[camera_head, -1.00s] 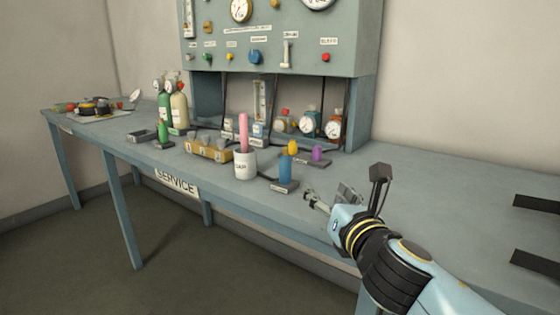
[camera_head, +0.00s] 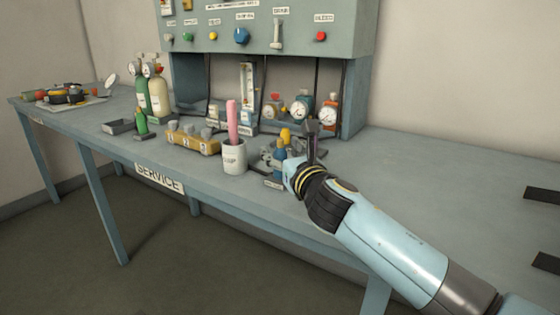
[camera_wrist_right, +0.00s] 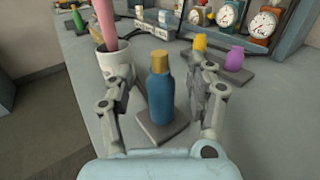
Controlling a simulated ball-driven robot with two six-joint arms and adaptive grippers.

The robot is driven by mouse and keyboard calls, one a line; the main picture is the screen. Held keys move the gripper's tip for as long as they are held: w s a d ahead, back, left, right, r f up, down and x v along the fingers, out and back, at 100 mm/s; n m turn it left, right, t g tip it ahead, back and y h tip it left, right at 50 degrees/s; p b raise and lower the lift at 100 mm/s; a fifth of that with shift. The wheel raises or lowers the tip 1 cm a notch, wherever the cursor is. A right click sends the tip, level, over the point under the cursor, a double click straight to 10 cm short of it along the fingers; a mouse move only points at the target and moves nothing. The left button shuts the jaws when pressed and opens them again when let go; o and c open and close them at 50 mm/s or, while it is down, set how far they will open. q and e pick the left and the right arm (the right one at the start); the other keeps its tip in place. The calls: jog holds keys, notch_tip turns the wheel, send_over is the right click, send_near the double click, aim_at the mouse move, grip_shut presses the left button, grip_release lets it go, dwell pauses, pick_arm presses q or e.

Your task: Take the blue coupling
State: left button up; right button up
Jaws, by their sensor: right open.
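The blue coupling (camera_wrist_right: 160,98) is a small upright cylinder with a brass-coloured top. It stands on a dark grey base plate (camera_wrist_right: 165,128) on the bench. In the right wrist view it stands between the two spread fingers of my right gripper (camera_wrist_right: 163,90), with a gap on each side. In the head view the blue coupling (camera_head: 279,148) is partly hidden by my right gripper (camera_head: 272,158), which is open at it. My left gripper is in neither view now.
A white cup (camera_head: 234,158) with a pink rod stands close left of the blue coupling. A yellow piece (camera_wrist_right: 199,42) and a purple piece (camera_wrist_right: 235,58) stand behind it to the right. Gauges (camera_head: 301,110) stand farther back. The bench's right side (camera_head: 430,190) is mostly clear.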

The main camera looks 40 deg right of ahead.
jog(key=shift+x, duration=0.85)
jog(key=shift+c, duration=0.6)
jog(key=c, duration=0.5)
grip_shut()
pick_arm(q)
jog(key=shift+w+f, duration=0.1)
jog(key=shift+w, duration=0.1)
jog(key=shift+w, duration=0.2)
pick_arm(e)
jog(key=shift+f, duration=0.15)
